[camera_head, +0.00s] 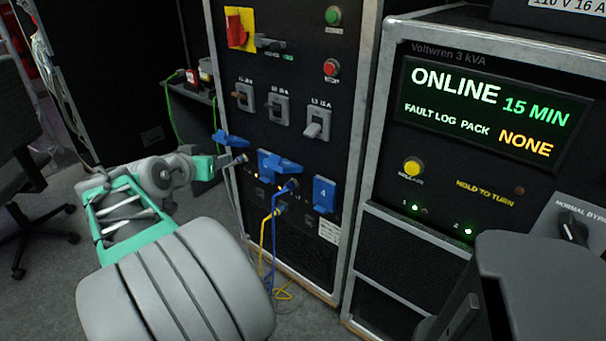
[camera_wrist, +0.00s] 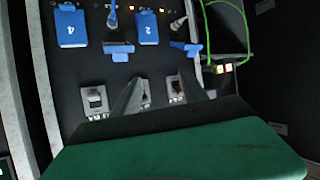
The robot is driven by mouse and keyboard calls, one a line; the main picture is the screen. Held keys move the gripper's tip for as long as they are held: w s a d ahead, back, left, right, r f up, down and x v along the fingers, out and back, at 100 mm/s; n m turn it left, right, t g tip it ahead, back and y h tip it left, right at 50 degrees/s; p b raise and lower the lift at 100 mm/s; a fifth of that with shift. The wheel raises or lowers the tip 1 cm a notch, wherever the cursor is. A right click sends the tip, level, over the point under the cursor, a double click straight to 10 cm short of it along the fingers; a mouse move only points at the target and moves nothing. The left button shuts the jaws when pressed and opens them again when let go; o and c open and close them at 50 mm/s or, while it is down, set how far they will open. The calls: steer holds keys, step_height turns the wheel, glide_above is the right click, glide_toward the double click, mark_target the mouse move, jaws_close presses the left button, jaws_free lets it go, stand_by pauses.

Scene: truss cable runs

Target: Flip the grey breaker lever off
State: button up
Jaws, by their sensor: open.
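The grey breaker lever (camera_head: 314,130) is the rightmost of three on the dark panel, under the L3 label. It sticks out from its pale plate. In the upside-down wrist view its breaker (camera_wrist: 95,100) is at the left, clear of my fingers. The fingers overlap the middle breaker and lie close to the brown-levered one in that view; I cannot tell the gap to the panel. In the head view my arm reaches in from the left, and its fingertips are not clear.
The L2 breaker (camera_head: 277,106) and the brown L1 lever (camera_head: 240,95) sit to the left. Blue socket covers (camera_head: 325,194) and plugged cables (camera_head: 273,240) are below. A red stop button (camera_head: 331,67) and a red rotary switch (camera_head: 238,27) are above.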

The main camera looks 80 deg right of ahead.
steer(key=s+d+f+m+g+h+b, duration=0.2)
steer(key=s+d+f+m+g+b, duration=0.15)
steer(key=s+d, duration=0.35)
steer(key=m+g+h+b, duration=0.1)
steer(key=m+g+b, duration=0.15)
steer(key=g, duration=0.25)
glide_toward(307, 135)
steer(key=x, duration=0.2)
steer(key=shift+t+h, duration=0.25)
steer(key=shift+h, duration=0.05)
steer(key=x, duration=0.7)
steer(key=shift+s+d+r, duration=0.1)
steer(key=shift+s+d, duration=0.05)
steer(key=shift+s, duration=0.2)
steer(key=shift+c, duration=0.2)
jaws_close()
